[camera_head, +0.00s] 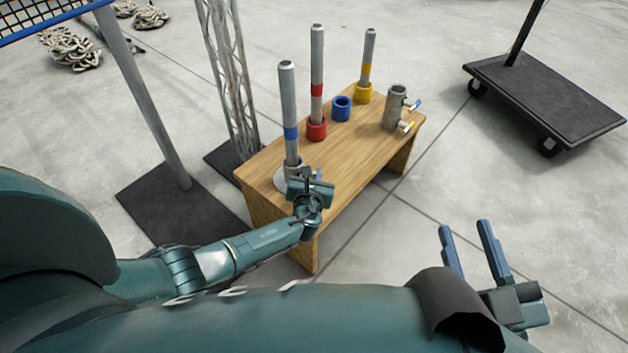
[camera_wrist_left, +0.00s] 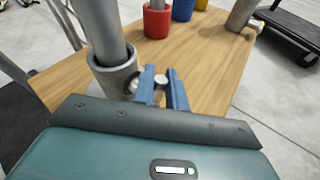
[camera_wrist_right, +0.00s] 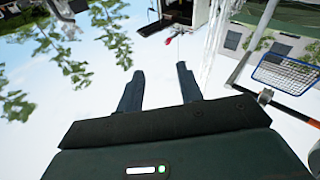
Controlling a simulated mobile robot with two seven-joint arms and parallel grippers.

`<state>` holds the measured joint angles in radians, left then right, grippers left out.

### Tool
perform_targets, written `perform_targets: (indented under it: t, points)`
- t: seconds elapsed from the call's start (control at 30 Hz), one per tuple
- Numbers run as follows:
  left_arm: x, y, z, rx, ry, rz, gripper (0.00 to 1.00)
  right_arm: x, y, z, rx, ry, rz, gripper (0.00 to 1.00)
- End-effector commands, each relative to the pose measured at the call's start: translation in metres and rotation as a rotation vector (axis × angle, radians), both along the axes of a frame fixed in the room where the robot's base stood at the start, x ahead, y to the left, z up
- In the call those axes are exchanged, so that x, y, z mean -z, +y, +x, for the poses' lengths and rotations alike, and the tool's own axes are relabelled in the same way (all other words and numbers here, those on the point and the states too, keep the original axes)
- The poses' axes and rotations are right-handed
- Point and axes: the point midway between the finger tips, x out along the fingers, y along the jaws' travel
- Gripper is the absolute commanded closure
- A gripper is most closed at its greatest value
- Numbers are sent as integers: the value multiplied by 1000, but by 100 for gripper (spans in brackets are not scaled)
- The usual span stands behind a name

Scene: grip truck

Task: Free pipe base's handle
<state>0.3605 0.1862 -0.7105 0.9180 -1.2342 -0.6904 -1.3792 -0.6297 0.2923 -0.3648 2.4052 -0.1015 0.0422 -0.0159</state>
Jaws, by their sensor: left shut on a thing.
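A grey pipe base (camera_head: 281,181) stands at the near left end of the wooden table (camera_head: 340,172). A grey pipe with a blue band (camera_head: 289,100) stands upright in it. In the left wrist view the base (camera_wrist_left: 113,76) is a thick grey cup, and its small silver handle (camera_wrist_left: 160,79) sticks out to the right. My left gripper (camera_head: 309,179) is at the base's near right side, its blue fingers shut on the handle; the fingers partly hide it. My right gripper (camera_head: 465,227) is open and empty, off the table at the lower right.
Along the table stand a red holder (camera_head: 316,131) with a pipe, an empty blue ring (camera_head: 342,107), a yellow holder (camera_head: 363,93) with a pipe, and a grey clamp piece (camera_head: 394,108) with side handles. A truss (camera_head: 226,80) stands behind; a black cart (camera_head: 545,95) is at right.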

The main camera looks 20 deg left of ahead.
Motion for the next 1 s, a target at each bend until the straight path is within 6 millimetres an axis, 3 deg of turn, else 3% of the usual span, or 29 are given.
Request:
perform_targets:
  t: [0.7,0.73,0.77,1.0]
  points:
    - [1,1,-2,0,-82,-30,100,0,3,0,-23,-1,54,64]
    - [1,1,-2,-1,-81,-31,85,0,3,0,-23,-1,54,64]
    - [1,1,-2,0,-82,-30,82,0,3,0,-23,-1,54,64]
    - [0,1,-2,0,-82,-30,81,0,3,0,-22,-1,53,64]
